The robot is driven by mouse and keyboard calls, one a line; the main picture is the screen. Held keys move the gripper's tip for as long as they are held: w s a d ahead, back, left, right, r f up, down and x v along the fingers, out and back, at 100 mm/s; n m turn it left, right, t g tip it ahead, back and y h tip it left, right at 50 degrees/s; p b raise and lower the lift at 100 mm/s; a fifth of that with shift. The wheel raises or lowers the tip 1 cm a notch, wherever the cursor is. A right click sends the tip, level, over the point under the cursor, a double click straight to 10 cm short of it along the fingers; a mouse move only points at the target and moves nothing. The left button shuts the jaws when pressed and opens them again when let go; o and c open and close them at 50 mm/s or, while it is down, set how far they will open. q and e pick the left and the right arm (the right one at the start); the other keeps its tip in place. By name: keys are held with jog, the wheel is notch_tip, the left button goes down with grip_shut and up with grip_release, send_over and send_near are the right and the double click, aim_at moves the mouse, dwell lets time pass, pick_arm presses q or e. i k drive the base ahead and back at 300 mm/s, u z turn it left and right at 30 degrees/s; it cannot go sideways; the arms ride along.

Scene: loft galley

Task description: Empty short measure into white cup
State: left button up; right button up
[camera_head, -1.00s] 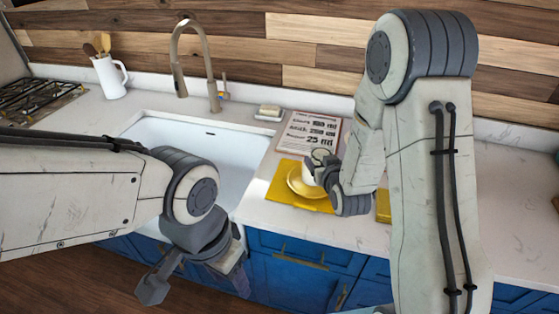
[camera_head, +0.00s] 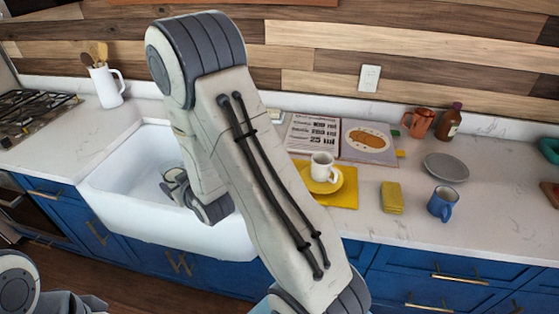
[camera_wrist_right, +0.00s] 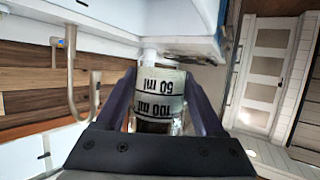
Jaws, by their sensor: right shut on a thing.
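The white cup (camera_head: 322,167) stands upright on a yellow saucer (camera_head: 337,185) on the counter; its inside is hidden. My right gripper (camera_head: 178,188) is over the white sink, left of the cup and well apart from it, partly behind my own arm. In the right wrist view, my right gripper (camera_wrist_right: 163,100) is shut on the short measure (camera_wrist_right: 162,90), a clear vessel marked 50 ml and 100 ml. Something dark shows beyond its 100 ml mark; I cannot tell what it is. Only my left arm's end shows at the bottom left, with its fingertips out of frame.
The sink (camera_head: 103,193) is left of the yellow mat (camera_head: 348,200). A printed card (camera_head: 311,134), picture board (camera_head: 366,140), yellow sponge (camera_head: 392,196), blue mug (camera_head: 443,203), grey plate (camera_head: 446,167), copper mug (camera_head: 419,122) and brown bottle (camera_head: 449,122) are on the counter. The faucet (camera_wrist_right: 72,80) is near the measure.

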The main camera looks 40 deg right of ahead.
aim_at(321, 169)
jog(key=u, duration=1.6)
jog(key=i, duration=0.5)
jog(key=z, duration=3.45)
jog(key=k, duration=0.35)
jog(key=i, duration=0.25)
